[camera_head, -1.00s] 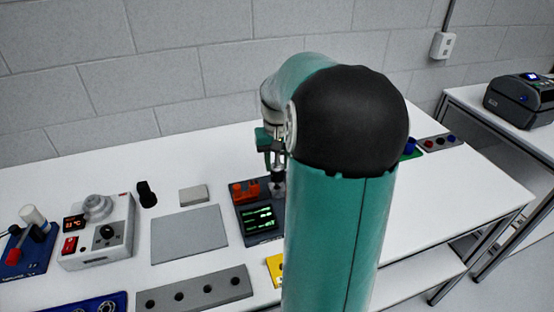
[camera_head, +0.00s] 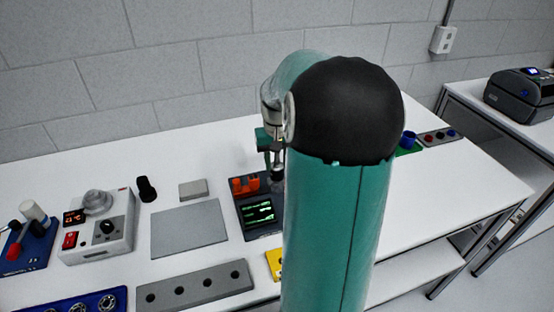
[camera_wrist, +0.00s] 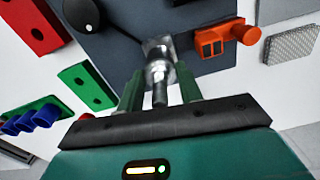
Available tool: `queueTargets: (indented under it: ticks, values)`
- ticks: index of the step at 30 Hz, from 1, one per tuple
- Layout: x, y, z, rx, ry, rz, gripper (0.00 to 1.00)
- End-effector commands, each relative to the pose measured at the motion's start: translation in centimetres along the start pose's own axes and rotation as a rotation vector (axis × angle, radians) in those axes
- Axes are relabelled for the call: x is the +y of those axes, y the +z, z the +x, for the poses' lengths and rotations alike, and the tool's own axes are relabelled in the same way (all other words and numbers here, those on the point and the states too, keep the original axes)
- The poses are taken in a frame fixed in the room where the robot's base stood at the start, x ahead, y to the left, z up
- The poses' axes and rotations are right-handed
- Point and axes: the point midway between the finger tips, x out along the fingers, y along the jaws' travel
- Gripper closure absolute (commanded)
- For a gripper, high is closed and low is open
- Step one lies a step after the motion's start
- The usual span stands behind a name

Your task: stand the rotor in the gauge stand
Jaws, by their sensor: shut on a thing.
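The rotor (camera_wrist: 159,62), a shiny metal cylinder with a thinner shaft, is between the green fingers of my gripper (camera_wrist: 160,90) in the wrist view. My gripper is shut on its shaft, with the wider body beyond the fingertips. In the head view my gripper (camera_head: 273,160) is over the right side of the gauge stand (camera_head: 264,228), a dark base with orange blocks and a lit green display. The orange parts (camera_wrist: 221,40) are right of the rotor in the wrist view. I cannot tell whether the rotor touches the base. My arm hides the stand's right edge.
A grey mat (camera_head: 188,230) and a small grey block (camera_head: 193,188) lie left of the stand. A grey bar with holes (camera_head: 195,287) and a yellow piece (camera_head: 274,263) are in front. A control box (camera_head: 98,235) stands further left. Green holders with blue parts (camera_wrist: 33,118) are at left in the wrist view.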

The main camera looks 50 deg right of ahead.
Motion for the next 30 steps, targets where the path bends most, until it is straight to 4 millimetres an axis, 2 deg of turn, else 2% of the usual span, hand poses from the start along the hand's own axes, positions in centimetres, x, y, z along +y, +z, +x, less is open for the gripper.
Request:
queueTargets:
  ticks: [12,20,21,24,30]
  values:
    - [-0.1,0.0,1.2,0.001,0.000,-0.001,1.00]
    - [-0.1,0.0,1.2,0.001,0.000,-0.001,1.00]
    - [-0.1,0.0,1.2,0.002,0.000,0.000,0.59]
    - [-0.1,0.0,1.2,0.001,0.000,0.000,0.39]
    - [-0.1,0.0,1.3,0.001,0.000,0.000,0.39]
